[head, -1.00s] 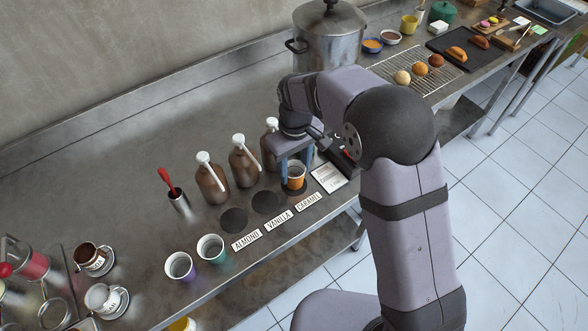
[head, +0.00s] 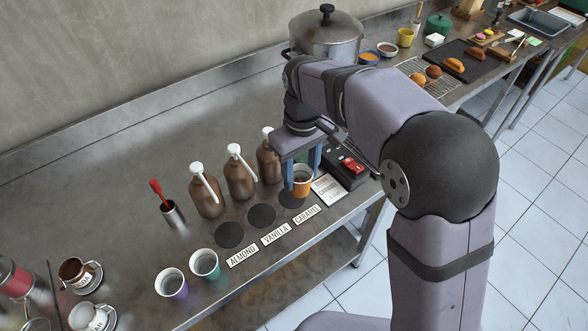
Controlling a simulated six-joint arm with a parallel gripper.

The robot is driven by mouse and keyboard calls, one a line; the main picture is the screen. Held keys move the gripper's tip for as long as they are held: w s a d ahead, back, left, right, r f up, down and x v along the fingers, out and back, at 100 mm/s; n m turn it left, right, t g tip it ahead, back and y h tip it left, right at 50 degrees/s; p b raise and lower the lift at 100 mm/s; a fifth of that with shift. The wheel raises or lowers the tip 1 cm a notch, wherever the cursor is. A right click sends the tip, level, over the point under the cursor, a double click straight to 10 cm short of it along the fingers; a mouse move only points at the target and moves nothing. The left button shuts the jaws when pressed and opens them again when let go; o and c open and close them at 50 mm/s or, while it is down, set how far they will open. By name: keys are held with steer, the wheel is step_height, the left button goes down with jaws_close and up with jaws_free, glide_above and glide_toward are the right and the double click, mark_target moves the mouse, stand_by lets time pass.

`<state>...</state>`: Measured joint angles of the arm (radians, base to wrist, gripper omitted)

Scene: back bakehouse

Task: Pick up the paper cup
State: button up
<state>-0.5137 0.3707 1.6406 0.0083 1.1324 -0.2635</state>
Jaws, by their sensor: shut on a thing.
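An orange paper cup (head: 302,189) with a pale rim is between the fingers of my gripper (head: 303,176), near the caramel end of the row of black discs. My gripper is shut on it, with one blue finger on each side. The cup is upright and appears slightly above the disc (head: 287,202) by the caramel label. Two other paper cups, one purple (head: 172,287) and one teal (head: 205,267), stand open at the front left of the bench.
Pump bottles (head: 240,178) stand in a row behind the discs. The almond (head: 242,256), vanilla (head: 275,234) and caramel (head: 307,214) labels lie in front. A card (head: 328,188) and a black device with red parts (head: 348,170) are close on the right.

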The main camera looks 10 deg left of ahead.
steer(key=s+d+b, duration=0.5)
steer(key=s+d, duration=0.6)
steer(key=shift+s+d, duration=0.15)
stand_by(0.5)
steer(key=shift+s+d, duration=0.1)
stand_by(0.3)
stand_by(0.7)
steer(key=s+a+r+n+p, duration=0.1)
steer(key=s+a+n+p, duration=0.15)
steer(key=a, duration=0.95)
steer(key=s+a+r+n+p, duration=0.15)
steer(key=a+n, duration=0.25)
steer(key=a, duration=0.9)
steer(key=s+a+r+n+p, duration=0.1)
steer(key=s+a+n+p, duration=0.2)
steer(key=a, duration=0.9)
steer(key=shift+y, duration=0.3)
steer(key=shift+w+f+p, duration=0.1)
steer(key=shift+f+p, duration=1.55)
steer(key=shift+f, duration=3.6)
steer(key=shift+f, duration=0.15)
